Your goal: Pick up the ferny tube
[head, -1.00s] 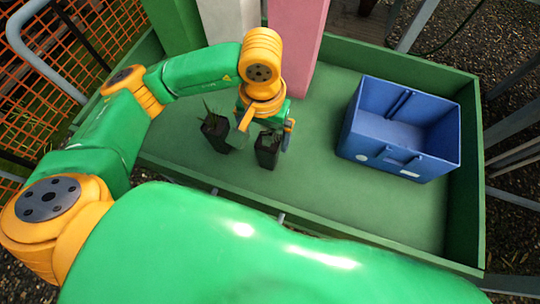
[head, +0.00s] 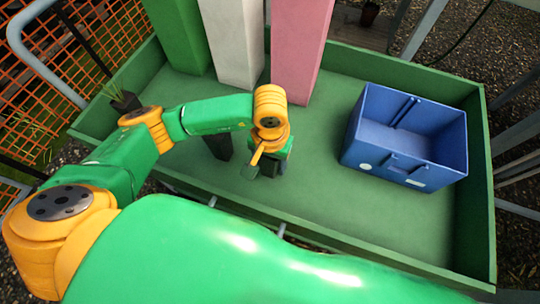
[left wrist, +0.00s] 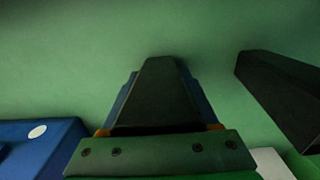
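A dark tapered tube (left wrist: 158,90) stands between the fingers of my left gripper (head: 268,168), which is low over the green tray floor. In the left wrist view, blue finger edges lie close along both of its sides. I cannot tell whether they press on it. Its foliage is hidden, so I cannot tell whether it is the ferny one. A second dark tube (head: 218,146) stands just left, partly behind my arm, and also shows in the left wrist view (left wrist: 285,95). A third tube (head: 125,102) with thin grassy leaves is at the far left. My right gripper is not seen.
A blue crate (head: 358,158) stands on the right of the green-walled tray (head: 486,215). Green, white (head: 232,45) and pink (head: 297,55) posts rise at the back. The tray floor between my left gripper and the crate is clear.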

